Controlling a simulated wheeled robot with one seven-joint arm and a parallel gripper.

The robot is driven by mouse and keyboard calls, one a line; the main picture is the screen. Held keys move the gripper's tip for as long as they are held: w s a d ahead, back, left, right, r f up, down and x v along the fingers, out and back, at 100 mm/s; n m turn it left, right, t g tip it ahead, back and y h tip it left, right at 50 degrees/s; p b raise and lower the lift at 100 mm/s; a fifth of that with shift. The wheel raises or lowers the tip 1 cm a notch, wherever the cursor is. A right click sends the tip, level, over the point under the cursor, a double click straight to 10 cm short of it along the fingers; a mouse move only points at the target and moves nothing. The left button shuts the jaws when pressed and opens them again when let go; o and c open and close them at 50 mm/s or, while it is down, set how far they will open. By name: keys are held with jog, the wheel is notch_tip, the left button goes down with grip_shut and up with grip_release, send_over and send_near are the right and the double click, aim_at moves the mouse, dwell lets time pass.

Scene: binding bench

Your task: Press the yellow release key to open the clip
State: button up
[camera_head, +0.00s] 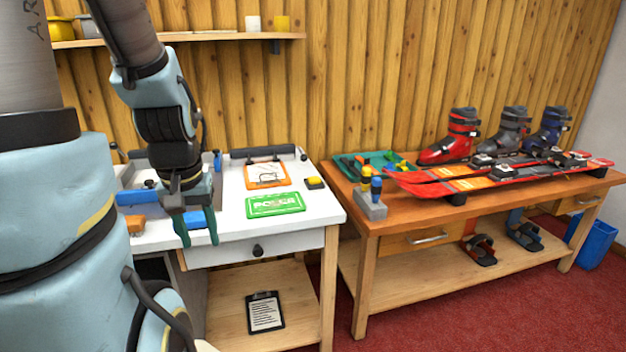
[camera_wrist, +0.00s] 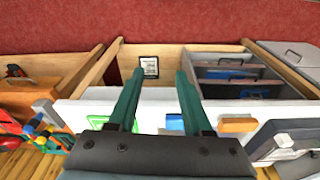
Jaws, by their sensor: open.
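A small black block with a yellow top (camera_head: 314,182), which looks like the release key, sits on the white bench at its right side. Left of it lies an orange board (camera_head: 267,175) with a thin metal piece on it, perhaps the clip; I cannot tell whether it is open or shut. My gripper (camera_head: 199,240) is open with nothing visible between its fingers. It points down near the bench's front edge, well left of the yellow-topped block. Both fingers (camera_wrist: 160,78) show in the wrist view, where I cannot make out the yellow key.
A green card (camera_head: 275,205) lies in front of the orange board. A black bar (camera_head: 263,152) runs along the bench's back edge. An orange block (camera_head: 137,225) lies left of my gripper. A wooden table (camera_head: 395,222) with skis and boots stands at right.

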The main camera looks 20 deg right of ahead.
jog(key=shift+c, duration=0.2)
grip_shut()
dwell(1.4)
